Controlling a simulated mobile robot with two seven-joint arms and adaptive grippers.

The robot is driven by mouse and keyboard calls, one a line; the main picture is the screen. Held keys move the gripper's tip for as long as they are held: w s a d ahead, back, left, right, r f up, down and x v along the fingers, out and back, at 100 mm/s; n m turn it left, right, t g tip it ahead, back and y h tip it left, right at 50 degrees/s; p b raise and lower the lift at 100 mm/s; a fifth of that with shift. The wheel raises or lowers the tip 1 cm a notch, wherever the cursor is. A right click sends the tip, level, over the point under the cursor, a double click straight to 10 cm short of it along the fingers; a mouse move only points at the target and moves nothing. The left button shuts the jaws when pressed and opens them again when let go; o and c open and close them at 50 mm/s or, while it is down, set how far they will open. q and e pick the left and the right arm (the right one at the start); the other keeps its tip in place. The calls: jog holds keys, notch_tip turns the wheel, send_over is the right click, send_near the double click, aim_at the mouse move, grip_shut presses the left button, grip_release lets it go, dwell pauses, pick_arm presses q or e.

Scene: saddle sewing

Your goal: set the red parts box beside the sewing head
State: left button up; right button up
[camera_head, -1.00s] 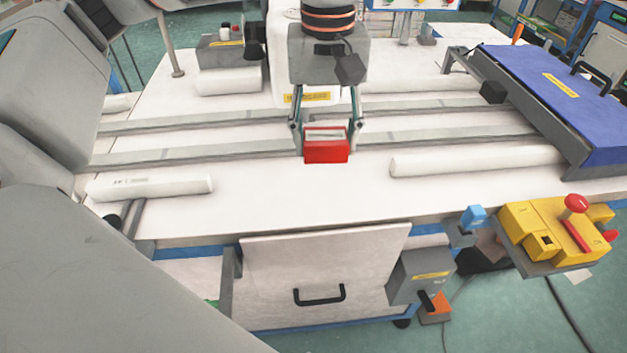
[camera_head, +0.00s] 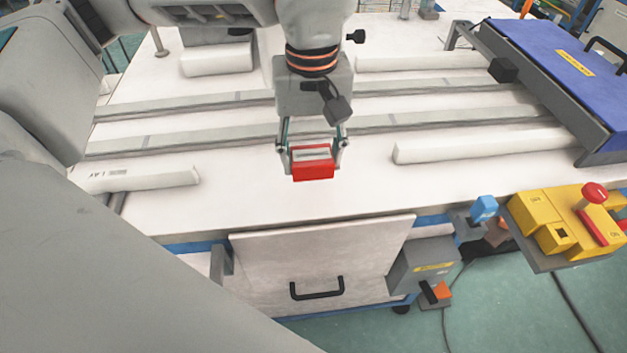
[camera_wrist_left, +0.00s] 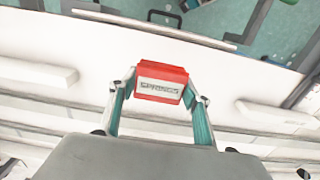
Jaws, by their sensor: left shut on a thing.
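The red parts box (camera_head: 313,172) has a pale label on its top. My left gripper (camera_head: 312,160) is shut on it, with one finger on each side. The box is in front of the rails, over the white table near its front edge. I cannot tell whether it touches the table or hangs just above it. In the left wrist view the box (camera_wrist_left: 162,84) sits between the fingertips of the left gripper (camera_wrist_left: 161,90), label facing the camera. The sewing head cannot be made out; my arm covers the back middle of the table. My right gripper is not in view.
The white table (camera_head: 240,190) is clear around the box. White rolls lie at the left (camera_head: 140,179) and right (camera_head: 480,146). Two grey rails (camera_head: 180,140) cross behind. A blue panel (camera_head: 560,75) stands at the right, with a yellow control box (camera_head: 560,220) at the front right.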

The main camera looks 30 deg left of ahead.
aim_at(312, 154)
pick_arm(q)
jog(key=shift+f+b, duration=0.35)
jog(key=shift+f, duration=2.95)
jog(key=shift+f, duration=0.2)
jog(key=o, duration=1.1)
jog(key=shift+o, duration=0.2)
jog(key=shift+r, duration=0.1)
notch_tip(312, 154, up, 12)
jog(key=shift+r+p, duration=0.1)
jog(key=shift+p, duration=0.7)
